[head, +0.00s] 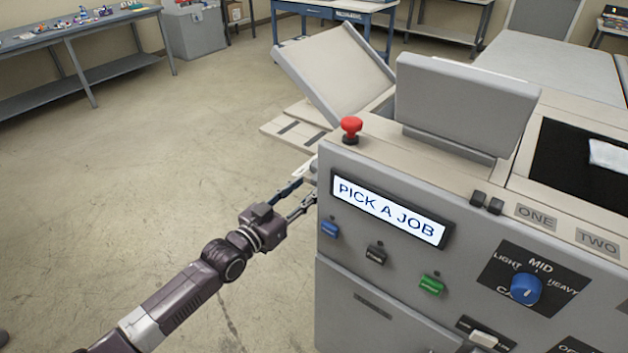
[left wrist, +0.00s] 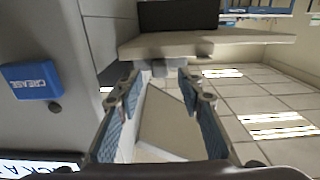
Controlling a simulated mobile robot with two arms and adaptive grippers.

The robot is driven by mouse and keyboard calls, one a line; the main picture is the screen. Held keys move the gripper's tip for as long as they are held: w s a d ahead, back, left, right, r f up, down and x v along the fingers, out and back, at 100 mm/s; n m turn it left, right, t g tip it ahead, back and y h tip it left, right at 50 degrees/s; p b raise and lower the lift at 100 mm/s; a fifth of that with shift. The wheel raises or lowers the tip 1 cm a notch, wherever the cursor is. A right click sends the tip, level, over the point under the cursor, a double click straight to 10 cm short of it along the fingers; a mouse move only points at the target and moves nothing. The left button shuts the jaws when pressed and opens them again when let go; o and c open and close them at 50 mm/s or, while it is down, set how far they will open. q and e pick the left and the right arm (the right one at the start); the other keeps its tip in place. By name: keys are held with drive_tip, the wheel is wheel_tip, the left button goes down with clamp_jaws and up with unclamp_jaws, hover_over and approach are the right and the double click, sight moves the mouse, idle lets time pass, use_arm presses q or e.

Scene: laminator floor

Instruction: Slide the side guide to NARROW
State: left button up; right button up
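My left gripper (head: 302,194) is by the left end of the grey laminator (head: 345,285), beyond the corner of its front panel. The left wrist view shows its two fingers (left wrist: 160,84) apart, with nothing clearly held between them. A small grey block (left wrist: 172,68) is just past the fingertips, under the edge of a beige shelf (left wrist: 225,43). I cannot tell whether this block is part of the side guide. In the head view a small pale part (head: 304,170) shows near the fingertips, partly hidden. No NARROW marking is readable. My right gripper is not in view.
A red stop knob (head: 351,129) stands on the machine's corner above the "PICK A JOB" display (head: 388,209). A blue button (head: 329,228) is close to my left gripper; the wrist view labels it GREASE (left wrist: 32,81). The floor (head: 150,190) at left is clear.

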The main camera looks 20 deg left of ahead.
sight(313, 183)
use_arm(q)
drive_tip(key=shift+x, duration=1.8)
clamp_jaws()
drive_tip(key=shift+w+f, duration=0.1)
